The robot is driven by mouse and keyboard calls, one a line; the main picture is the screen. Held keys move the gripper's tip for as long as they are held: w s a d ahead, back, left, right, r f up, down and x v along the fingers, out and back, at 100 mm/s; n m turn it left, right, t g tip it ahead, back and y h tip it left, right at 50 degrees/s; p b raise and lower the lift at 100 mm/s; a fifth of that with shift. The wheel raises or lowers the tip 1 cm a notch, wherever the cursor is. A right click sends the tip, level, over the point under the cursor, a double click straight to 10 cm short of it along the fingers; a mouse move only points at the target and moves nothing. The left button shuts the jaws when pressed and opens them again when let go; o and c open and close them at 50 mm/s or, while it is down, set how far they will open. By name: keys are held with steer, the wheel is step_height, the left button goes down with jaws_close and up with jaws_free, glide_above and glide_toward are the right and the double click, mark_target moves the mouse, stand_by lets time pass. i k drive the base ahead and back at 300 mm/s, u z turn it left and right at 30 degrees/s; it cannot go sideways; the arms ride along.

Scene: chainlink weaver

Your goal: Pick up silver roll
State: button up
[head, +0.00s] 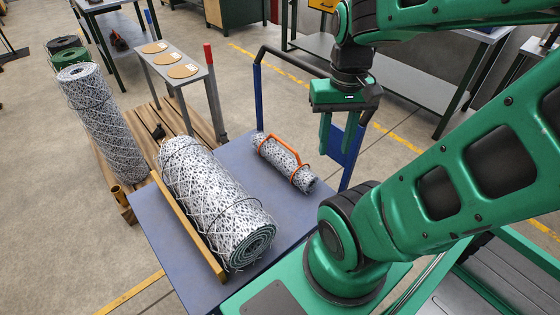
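A large silver roll of chainlink mesh (205,190) lies on its side on the blue cart top (165,238), along a wooden rail (190,232). A smaller silver roll (281,160) with orange bands and an orange handle (283,141) lies to its right on the same top. A tall silver roll (102,122) stands upright at the left. My gripper (339,147) hangs pointing down, to the right of the small roll. Its two green fingers are apart, with nothing seen between them.
The cart has a blue and dark push handle (305,62) at its back edge. A grey bench (181,62) with several brown discs stands behind. A wooden pallet (140,125) and a green roll (68,57) are at the left. Floor shows clear at the lower left.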

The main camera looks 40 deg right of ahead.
mark_target(293, 167)
steer(key=z, duration=0.05)
steer(key=k, duration=0.9)
steer(key=z, duration=0.5)
steer(key=i, duration=1)
steer(key=u, duration=0.05)
